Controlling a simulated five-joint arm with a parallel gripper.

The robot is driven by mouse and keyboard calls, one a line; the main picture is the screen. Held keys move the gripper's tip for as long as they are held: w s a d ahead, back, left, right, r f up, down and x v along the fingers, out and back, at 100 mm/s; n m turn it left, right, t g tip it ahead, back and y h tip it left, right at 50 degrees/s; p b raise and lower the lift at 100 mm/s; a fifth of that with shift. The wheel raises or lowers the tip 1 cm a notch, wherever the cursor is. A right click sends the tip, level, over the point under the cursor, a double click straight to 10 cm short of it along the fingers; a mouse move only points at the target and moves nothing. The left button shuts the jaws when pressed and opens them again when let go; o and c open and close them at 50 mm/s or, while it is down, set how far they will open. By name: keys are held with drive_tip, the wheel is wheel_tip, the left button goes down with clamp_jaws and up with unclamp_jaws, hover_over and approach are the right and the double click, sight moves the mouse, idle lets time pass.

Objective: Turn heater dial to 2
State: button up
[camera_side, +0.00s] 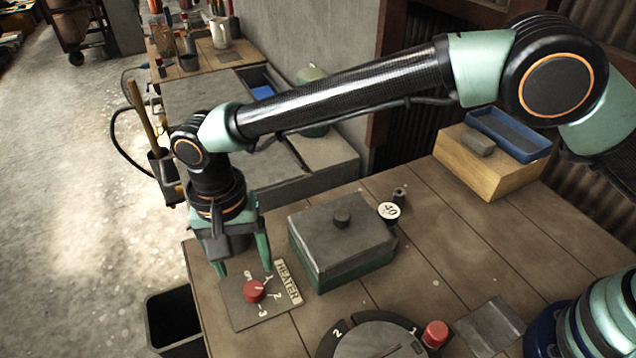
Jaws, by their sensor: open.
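The heater dial (254,292) is a red round knob on a dark metal plate (240,315) at the front left of the wooden table. A HEATER label (287,282) lies along the plate's right side. White marks around the knob include 1, 2 and 3. A pale pointer line on the knob points to the upper right, seemingly nearer 1 than 2; I cannot tell exactly. My gripper (243,269) is open and empty, fingers pointing down, just behind the knob in the picture. Its height above the plate is hard to judge.
A grey-green lidded box (342,240) stands close right of the plate. A round tag marked 40 (389,212) is beside it. A numbered rotary disc (375,342) with a red knob (435,334) lies at the front. A black bin (172,318) stands off the table's left edge.

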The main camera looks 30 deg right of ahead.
drive_tip(key=shift+a+r, duration=0.1)
drive_tip(key=shift+r, duration=2.5)
drive_tip(key=shift+w, duration=0.1)
